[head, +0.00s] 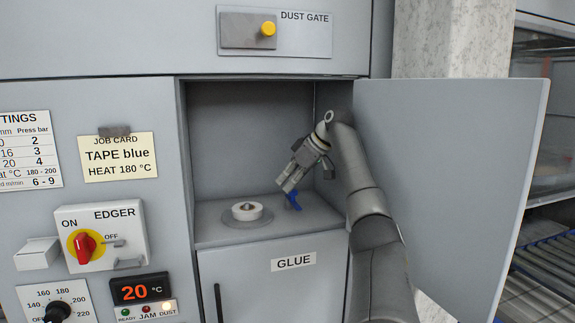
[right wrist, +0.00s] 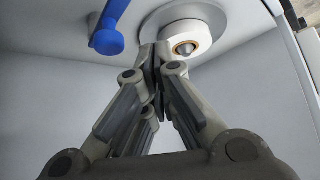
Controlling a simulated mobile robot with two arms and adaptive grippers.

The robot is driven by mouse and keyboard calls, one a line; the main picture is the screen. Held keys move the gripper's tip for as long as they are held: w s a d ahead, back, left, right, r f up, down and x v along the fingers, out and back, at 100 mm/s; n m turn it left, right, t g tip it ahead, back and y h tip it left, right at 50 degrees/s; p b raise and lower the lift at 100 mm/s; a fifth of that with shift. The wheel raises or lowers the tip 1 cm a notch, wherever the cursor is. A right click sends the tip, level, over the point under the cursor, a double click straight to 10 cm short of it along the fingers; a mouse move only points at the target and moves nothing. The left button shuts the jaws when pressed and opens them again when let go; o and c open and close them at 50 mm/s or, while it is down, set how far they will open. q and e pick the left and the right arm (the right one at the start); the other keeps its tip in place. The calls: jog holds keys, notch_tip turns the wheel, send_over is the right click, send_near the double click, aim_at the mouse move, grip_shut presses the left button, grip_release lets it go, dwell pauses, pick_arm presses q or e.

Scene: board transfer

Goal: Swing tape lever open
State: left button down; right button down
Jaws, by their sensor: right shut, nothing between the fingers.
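The tape lever (head: 293,202) is a small blue handle on the floor of the open compartment, right of a white roll (head: 246,211) on a grey disc. In the right wrist view the blue lever (right wrist: 112,25) is at top left and the white roll (right wrist: 190,40) is at top centre right. My right gripper (head: 285,188) reaches into the compartment with its fingertips close to the lever. In the right wrist view its fingers (right wrist: 155,52) are shut and empty, between lever and roll. I see a gap to the lever there. My left gripper is not in view.
The compartment door (head: 455,150) stands wide open on the right, beside my right arm. The compartment's side walls and back close in around the gripper. Left are the edger switch (head: 85,245), the job card (head: 118,157) and a display (head: 140,290). A closed glue door (head: 270,295) is below.

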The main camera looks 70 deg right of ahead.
jog(key=shift+r, duration=2.5)
